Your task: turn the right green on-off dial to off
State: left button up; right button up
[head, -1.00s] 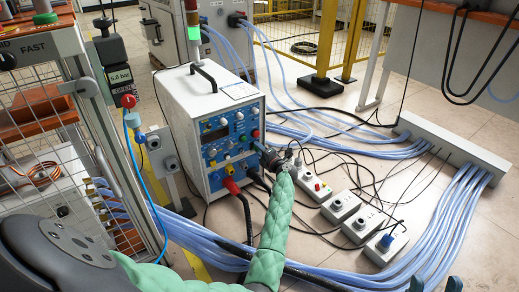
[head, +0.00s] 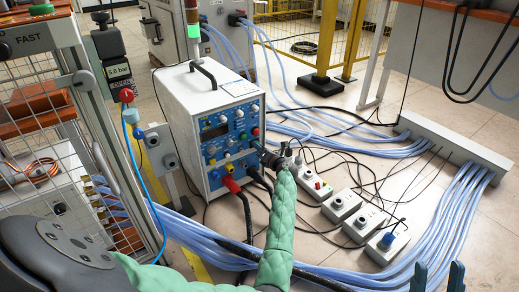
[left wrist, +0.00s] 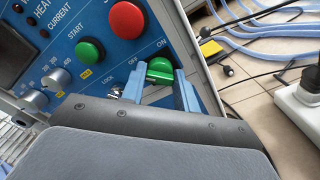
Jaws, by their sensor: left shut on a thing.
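The green on-off dial (left wrist: 159,69) is on the blue panel of the induction heater, with OFF and ON printed above it. In the left wrist view it sits between the blue fingers of my left gripper (left wrist: 158,82), which is shut on it. In the head view my left gripper (head: 262,152) is at the right edge of the heater's (head: 212,140) front panel, and the gripper hides the dial there. My right gripper (head: 437,276) shows only its two blue fingertips at the bottom right, apart and empty.
A red button (left wrist: 127,19) and a green START button (left wrist: 89,51) are near the dial. Several grey switch boxes (head: 341,207) stand on the floor to the right. Blue hoses (head: 450,215) and black cables cross the floor. A wire-mesh rack (head: 75,130) stands at the left.

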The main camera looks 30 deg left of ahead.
pick_arm(q)
jog(key=shift+f, duration=0.1)
dwell(0.3)
jog(key=o, duration=1)
